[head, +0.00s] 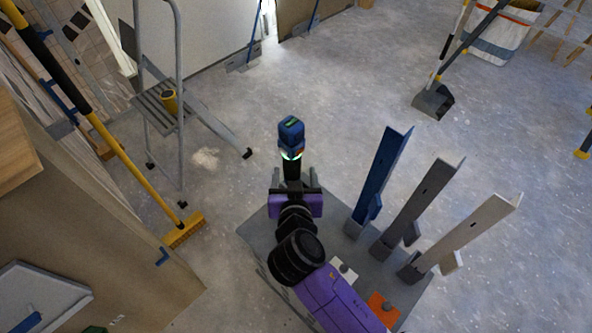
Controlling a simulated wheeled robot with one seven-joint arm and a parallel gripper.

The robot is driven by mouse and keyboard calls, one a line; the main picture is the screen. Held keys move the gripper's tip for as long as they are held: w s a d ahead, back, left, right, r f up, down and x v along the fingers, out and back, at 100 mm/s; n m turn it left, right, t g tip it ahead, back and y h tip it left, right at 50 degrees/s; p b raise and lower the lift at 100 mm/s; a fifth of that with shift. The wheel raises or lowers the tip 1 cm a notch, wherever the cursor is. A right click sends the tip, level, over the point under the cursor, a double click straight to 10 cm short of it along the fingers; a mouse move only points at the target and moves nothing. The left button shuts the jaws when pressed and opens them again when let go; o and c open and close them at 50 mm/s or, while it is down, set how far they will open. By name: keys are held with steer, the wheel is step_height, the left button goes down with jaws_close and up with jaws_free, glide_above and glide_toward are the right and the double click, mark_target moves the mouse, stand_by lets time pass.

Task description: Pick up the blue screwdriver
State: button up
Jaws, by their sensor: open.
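A blue tool with a green patch on its top and a black stem, which looks like the blue screwdriver (291,131), shows upright just beyond my arm's end in the head view. My gripper (295,180) is open. Its thin grey fingers are apart, one on either side of the black stem, and the stem's lower end is hidden by my purple gripper body. I cannot tell whether the fingers touch it.
A grey base plate (258,235) carries upright blue (381,178), dark grey (417,207) and white (467,231) channels on the right. White and orange pads lie near my arm. A stepladder (160,105) and yellow broom (120,150) stand left.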

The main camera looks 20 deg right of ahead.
mark_target(292, 164)
steer(key=x, duration=0.7)
steer(key=shift+w+a, duration=0.2)
steer(key=shift+a, duration=0.1)
steer(key=shift+c, duration=0.5)
jaws_close()
steer(key=shift+r, duration=0.1)
